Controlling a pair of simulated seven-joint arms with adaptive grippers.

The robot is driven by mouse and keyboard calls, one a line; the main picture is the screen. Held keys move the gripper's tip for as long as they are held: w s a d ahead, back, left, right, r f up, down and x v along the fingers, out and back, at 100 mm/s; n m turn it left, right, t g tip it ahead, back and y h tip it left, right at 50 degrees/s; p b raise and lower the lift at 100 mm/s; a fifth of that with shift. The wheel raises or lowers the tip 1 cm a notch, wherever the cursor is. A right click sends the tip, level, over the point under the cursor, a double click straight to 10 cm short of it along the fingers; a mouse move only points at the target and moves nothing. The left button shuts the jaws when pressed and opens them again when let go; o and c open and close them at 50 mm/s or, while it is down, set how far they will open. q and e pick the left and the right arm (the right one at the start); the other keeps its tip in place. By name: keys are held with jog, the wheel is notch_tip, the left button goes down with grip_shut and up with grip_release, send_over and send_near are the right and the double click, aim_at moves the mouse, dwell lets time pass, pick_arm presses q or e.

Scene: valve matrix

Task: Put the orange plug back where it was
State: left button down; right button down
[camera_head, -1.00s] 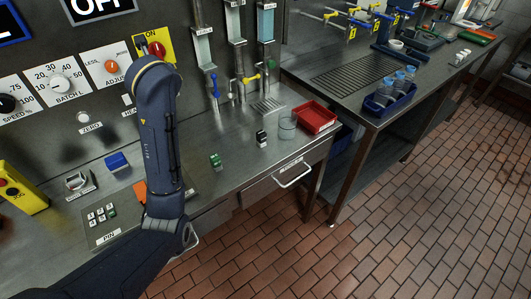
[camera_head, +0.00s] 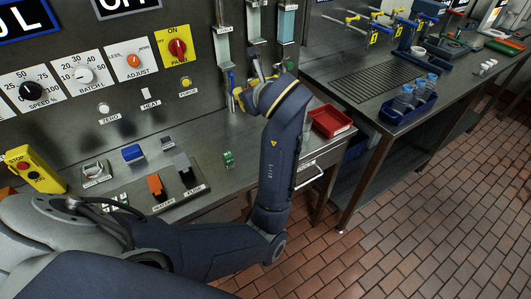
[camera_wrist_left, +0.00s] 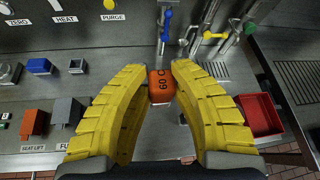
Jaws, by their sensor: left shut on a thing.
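In the left wrist view, my left gripper (camera_wrist_left: 160,72) has its yellow fingers closed on an orange plug (camera_wrist_left: 161,88) marked "60". The plug sits between the fingertips, over the grey metal bench. In the head view my left arm reaches to the right toward the clear upright tubes, and its wrist hides the held plug there. I cannot tell from these frames which spot the plug came from. My right gripper is not in view.
Blue (camera_wrist_left: 167,24) and yellow (camera_wrist_left: 213,35) valve handles stand just beyond the gripper. A red tray (camera_head: 331,121) is to the right. An orange flap (camera_head: 156,186) and a grey flap (camera_head: 184,166) stand on the bench left of the arm. A panel with knobs is behind.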

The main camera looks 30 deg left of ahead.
pick_arm(q)
notch_tip(320, 180, down, 20)
jog(key=shift+r, duration=0.1)
dwell(0.7)
jog(key=c, duration=1.2)
grip_release()
jog(key=shift+s+d+r, duration=0.1)
jog(key=shift+s+d, duration=0.05)
jog(key=shift+d, duration=0.1)
jog(key=shift+v, duration=3.5)
